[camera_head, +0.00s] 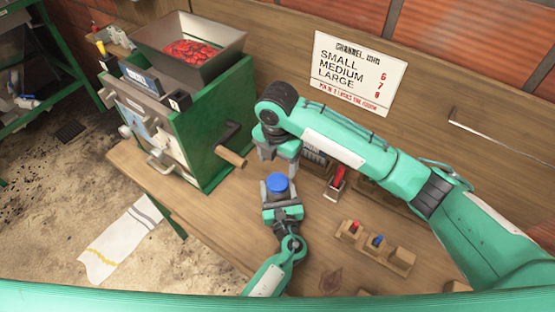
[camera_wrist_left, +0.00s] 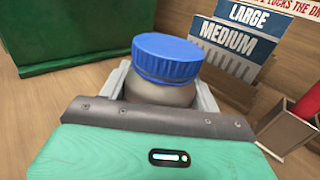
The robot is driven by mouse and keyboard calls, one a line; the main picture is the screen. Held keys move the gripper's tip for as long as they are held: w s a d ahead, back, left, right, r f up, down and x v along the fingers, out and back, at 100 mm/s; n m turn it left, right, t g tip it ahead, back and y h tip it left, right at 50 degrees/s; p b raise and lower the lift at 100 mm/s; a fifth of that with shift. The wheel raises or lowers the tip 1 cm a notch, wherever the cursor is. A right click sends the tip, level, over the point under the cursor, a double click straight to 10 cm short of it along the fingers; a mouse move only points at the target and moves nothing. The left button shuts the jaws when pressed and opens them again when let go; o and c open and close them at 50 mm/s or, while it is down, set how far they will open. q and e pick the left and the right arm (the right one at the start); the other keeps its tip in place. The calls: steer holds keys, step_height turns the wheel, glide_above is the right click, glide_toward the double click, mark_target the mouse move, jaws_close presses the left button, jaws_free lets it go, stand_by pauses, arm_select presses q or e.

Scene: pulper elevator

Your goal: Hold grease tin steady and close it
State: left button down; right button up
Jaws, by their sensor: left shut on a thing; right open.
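The grease tin has a blue ridged lid (camera_head: 277,183) and a grey body; it stands upright on the wooden bench. My left gripper (camera_head: 281,196) is shut on the tin, its fingers on either side of the body. In the left wrist view the blue lid (camera_wrist_left: 167,57) sits on top of the grey tin body (camera_wrist_left: 160,91), and I cannot tell whether it is fully seated. My right gripper (camera_head: 276,163) is open, pointing down just behind and above the lid, apart from it as far as I can tell.
A green pulper (camera_head: 215,125) with a hopper of red cherries and a wooden-handled crank (camera_head: 231,156) stands at the left. A wooden holder (camera_head: 374,250) with red and blue pieces lies at the right. Size cards (camera_wrist_left: 232,45) stand behind the tin. A sign (camera_head: 358,72) hangs behind.

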mark_target(277, 181)
step_height(277, 181, down, 8)
steer(key=shift+f, duration=0.1)
stand_by(0.4)
steer(key=c, duration=1)
steer(key=m, duration=1.1)
steer(key=shift+m, duration=0.4)
steer(key=m, duration=1.2)
steer(key=shift+a, duration=0.1)
steer(key=o, duration=1.1)
